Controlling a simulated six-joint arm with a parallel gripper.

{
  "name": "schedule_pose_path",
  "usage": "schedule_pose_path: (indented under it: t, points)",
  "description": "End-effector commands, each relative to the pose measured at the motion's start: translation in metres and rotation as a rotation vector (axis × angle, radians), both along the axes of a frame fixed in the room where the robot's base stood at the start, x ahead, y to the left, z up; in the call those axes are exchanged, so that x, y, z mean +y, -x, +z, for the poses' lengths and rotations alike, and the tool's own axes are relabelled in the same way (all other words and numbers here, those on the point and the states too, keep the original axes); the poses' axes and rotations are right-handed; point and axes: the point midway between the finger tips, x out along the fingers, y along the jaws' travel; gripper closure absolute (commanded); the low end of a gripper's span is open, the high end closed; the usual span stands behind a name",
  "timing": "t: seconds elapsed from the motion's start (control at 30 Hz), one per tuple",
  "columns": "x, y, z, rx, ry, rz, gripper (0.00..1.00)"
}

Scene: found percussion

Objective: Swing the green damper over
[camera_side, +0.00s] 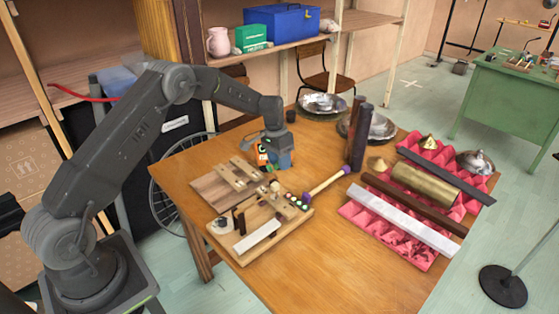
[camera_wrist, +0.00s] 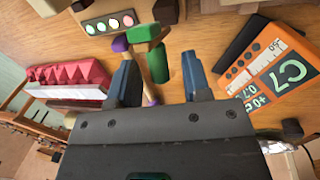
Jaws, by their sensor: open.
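The green damper (camera_wrist: 158,62) shows in the wrist view as a green bar with a green cross piece at its upper end. My gripper (camera_wrist: 160,70) is open, with one blue-grey finger on each side of the bar. I cannot tell whether either finger touches it. In the side view my gripper (camera_side: 281,163) points down low over the back of the wooden table, and I cannot make out the damper there.
A panel with coloured lights (camera_wrist: 108,22) and a purple-ended mallet (camera_side: 325,183) are near. Wooden boards (camera_side: 226,187), dark upright bars (camera_side: 360,138) and red foam (camera_side: 385,232) crowd the table (camera_side: 318,262); its front is clear.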

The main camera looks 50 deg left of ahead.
Motion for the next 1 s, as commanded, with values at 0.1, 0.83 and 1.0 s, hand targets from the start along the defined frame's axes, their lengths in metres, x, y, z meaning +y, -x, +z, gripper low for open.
schedule_pose_path:
  t: [0.1, 0.83, 1.0]
  points:
    - [-0.0004, 0.0000, -0.0009, 0.000, 0.000, 0.000, 0.56]
    - [-0.0001, 0.0000, -0.0005, 0.000, 0.000, 0.000, 1.00]
    - [-0.0001, 0.0000, -0.0003, -0.001, 0.000, 0.000, 1.00]
